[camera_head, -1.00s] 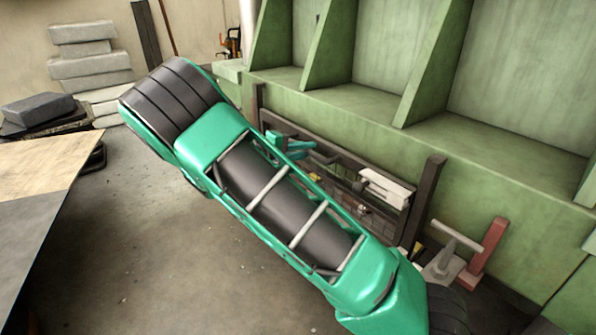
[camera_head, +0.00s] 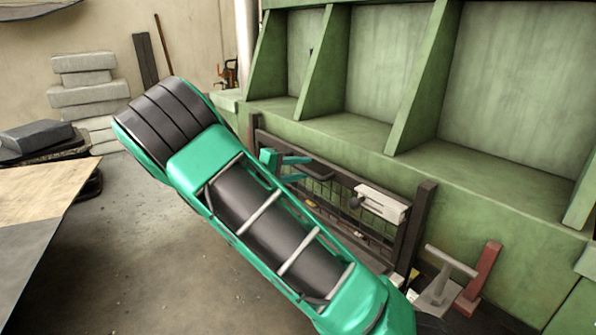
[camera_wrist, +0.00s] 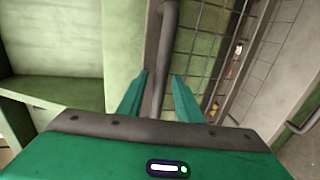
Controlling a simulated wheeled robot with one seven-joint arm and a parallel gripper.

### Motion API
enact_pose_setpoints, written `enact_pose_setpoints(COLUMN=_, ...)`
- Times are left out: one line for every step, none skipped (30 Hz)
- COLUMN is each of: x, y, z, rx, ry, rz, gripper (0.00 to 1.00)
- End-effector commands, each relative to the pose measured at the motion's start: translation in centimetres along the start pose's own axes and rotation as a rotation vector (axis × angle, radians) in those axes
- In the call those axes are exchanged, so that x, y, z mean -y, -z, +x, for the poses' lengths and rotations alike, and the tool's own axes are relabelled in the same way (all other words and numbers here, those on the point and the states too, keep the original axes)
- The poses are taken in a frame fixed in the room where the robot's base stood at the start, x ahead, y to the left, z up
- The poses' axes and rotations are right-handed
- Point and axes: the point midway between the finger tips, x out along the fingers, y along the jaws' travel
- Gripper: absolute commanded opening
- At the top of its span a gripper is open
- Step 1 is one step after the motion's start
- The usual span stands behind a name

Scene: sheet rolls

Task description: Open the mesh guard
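The mesh guard (camera_head: 342,207) is a dark-framed wire panel standing low in front of the green machine. It looks shut across the machine's lower front. My gripper (camera_head: 308,168) is at the guard's upper left part, with its teal fingers pointing right. In the wrist view my gripper (camera_wrist: 159,75) has its two fingers apart. A grey bent bar (camera_wrist: 168,40), which looks like the guard's handle, runs between them. I cannot tell whether either finger touches it. The guard's mesh (camera_wrist: 213,45) is just right of the bar. My green arm hides the guard's lower left part.
A pale box (camera_head: 382,203) is at the guard's right part, near a dark post (camera_head: 415,232). A grey T-shaped stand (camera_head: 440,285) and a red post (camera_head: 480,275) stand right of it. A wooden table (camera_head: 45,190) is at left; floor between is clear.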

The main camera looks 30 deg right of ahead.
Motion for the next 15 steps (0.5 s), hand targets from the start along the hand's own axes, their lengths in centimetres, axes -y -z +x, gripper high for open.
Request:
enact_pose_setpoints(x=0.0, y=0.0, z=0.0, rx=0.000, ry=0.000, rz=0.000, gripper=0.32)
enact_pose_setpoints(x=0.0, y=0.0, z=0.0, rx=0.000, ry=0.000, rz=0.000, gripper=0.32)
enact_pose_setpoints(x=0.0, y=0.0, z=-0.1, rx=0.000, ry=0.000, rz=0.000, gripper=0.32)
enact_pose_setpoints(x=0.0, y=0.0, z=-0.2, rx=0.000, ry=0.000, rz=0.000, gripper=0.32)
enact_pose_setpoints(x=0.0, y=0.0, z=-0.3, rx=0.000, ry=0.000, rz=0.000, gripper=0.32)
enact_pose_setpoints(x=0.0, y=0.0, z=-0.7, rx=-0.001, ry=0.000, rz=0.000, gripper=0.32)
enact_pose_setpoints(x=0.0, y=0.1, z=-1.0, rx=-0.001, ry=0.000, rz=0.000, gripper=0.32)
enact_pose_setpoints(x=0.0, y=0.1, z=-1.4, rx=-0.002, ry=0.001, rz=0.000, gripper=0.32)
enact_pose_setpoints(x=0.1, y=0.1, z=-1.9, rx=-0.003, ry=0.001, rz=0.000, gripper=0.32)
enact_pose_setpoints(x=0.1, y=0.1, z=-2.5, rx=-0.004, ry=0.001, rz=0.000, gripper=0.32)
enact_pose_setpoints(x=0.1, y=0.1, z=-3.0, rx=-0.003, ry=0.001, rz=0.000, gripper=0.32)
enact_pose_setpoints(x=0.1, y=0.2, z=-3.8, rx=-0.004, ry=0.001, rz=-0.001, gripper=0.32)
enact_pose_setpoints(x=0.1, y=0.2, z=-4.4, rx=-0.004, ry=0.001, rz=-0.001, gripper=0.32)
enact_pose_setpoints(x=0.1, y=0.2, z=-5.0, rx=-0.004, ry=0.001, rz=-0.001, gripper=0.32)
enact_pose_setpoints(x=0.1, y=0.1, z=-5.7, rx=-0.003, ry=0.000, rz=0.000, gripper=0.32)
